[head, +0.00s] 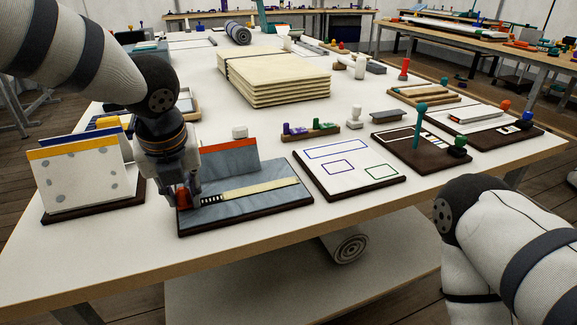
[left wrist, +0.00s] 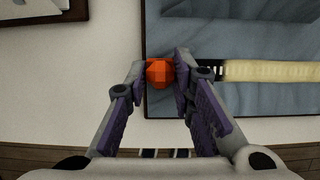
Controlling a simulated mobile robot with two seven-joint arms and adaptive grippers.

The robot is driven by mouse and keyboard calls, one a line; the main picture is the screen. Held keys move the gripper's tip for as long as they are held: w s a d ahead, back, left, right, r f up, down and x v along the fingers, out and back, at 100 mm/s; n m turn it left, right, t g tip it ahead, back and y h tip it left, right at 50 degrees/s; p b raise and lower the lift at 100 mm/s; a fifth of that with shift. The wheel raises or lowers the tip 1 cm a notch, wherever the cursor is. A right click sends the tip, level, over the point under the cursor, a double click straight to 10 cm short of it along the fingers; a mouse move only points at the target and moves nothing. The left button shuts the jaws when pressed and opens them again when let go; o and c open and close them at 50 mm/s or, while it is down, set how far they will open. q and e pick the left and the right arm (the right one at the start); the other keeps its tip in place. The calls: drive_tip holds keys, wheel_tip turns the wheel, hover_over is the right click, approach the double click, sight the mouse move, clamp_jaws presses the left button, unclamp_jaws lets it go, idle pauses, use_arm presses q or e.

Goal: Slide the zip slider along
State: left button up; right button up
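The zip slider (left wrist: 160,73) is an orange-red faceted knob at the left end of the zip. It also shows in the head view (head: 183,197). My left gripper (left wrist: 160,66) points down at it, with one finger on each side, and both fingertips appear to touch it. The zip (head: 248,189) runs right from there: a short dark toothed stretch, then a long cream band. It lies on a grey-blue cloth board (head: 255,211) with a dark base. My right arm shows at the lower right of the head view, but its gripper is out of view.
A board with a white panel and yellow strip (head: 88,178) stands left of the gripper. A raised grey flap with an orange edge (head: 232,156) stands behind the zip. A white outlined board (head: 348,173) lies to the right. Bare table lies in front.

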use_arm(q)
drive_tip(key=shift+r, duration=0.4)
clamp_jaws()
drive_tip(key=shift+w+r, duration=0.1)
drive_tip(key=shift+r, duration=0.05)
use_arm(e)
drive_tip(key=shift+w+r, duration=0.15)
drive_tip(key=shift+w, duration=0.1)
use_arm(q)
drive_tip(key=shift+r, duration=0.1)
